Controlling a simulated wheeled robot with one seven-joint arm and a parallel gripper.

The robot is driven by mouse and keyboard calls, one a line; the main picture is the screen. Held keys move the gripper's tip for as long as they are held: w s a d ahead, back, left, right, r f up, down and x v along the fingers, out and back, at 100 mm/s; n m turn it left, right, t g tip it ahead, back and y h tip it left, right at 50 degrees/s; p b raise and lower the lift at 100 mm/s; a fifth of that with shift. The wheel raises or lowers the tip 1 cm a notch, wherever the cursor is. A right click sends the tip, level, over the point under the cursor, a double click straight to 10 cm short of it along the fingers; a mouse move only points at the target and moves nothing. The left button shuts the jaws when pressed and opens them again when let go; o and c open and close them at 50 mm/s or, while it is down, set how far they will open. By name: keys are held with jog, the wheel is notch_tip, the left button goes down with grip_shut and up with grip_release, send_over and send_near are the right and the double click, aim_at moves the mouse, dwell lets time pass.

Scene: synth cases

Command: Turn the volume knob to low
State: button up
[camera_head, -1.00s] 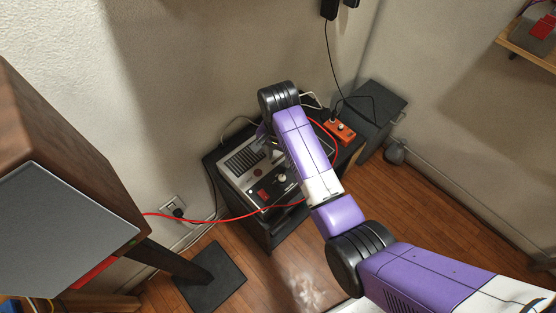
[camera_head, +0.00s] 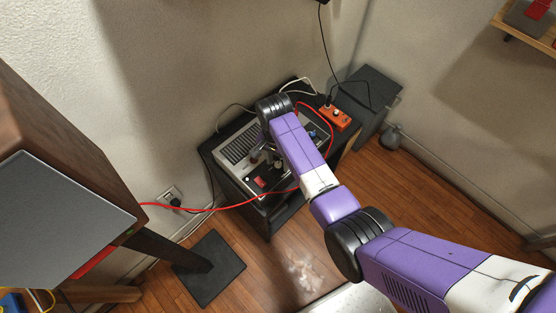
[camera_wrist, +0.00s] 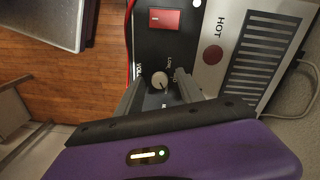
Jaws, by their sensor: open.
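The volume knob (camera_wrist: 159,80) is a small round pale knob on the black panel of a grey device (camera_head: 237,147), with partly readable lettering beside it in the wrist view. My gripper (camera_wrist: 160,90) is open, its two grey fingers on either side of the knob in that view. I cannot tell whether they touch it or how far above it they are. The lower part of the panel is hidden behind my gripper. In the head view my arm covers the right part of the device.
A red switch (camera_wrist: 165,19) and a vent grille (camera_wrist: 262,55) are on the device. A red cable (camera_head: 215,208) runs across its front. An orange box (camera_head: 335,117) stands behind on the right. A large speaker-like cabinet (camera_head: 65,220) stands at left.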

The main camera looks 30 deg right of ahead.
grip_shut()
jog(key=shift+r+n, duration=0.1)
jog(key=shift+n, duration=0.2)
jog(key=n+p, duration=0.2)
jog(key=n, duration=0.2)
jog(key=shift+p, duration=0.3)
jog(key=n+p, duration=0.2)
jog(key=n, duration=0.3)
jog(key=shift+n, duration=0.4)
jog(key=n+p, duration=0.1)
jog(key=n, duration=0.6)
jog(key=shift+t+p, duration=0.3)
jog(key=n+p, duration=0.1)
jog(key=n, duration=0.5)
jog(key=shift+n, duration=0.3)
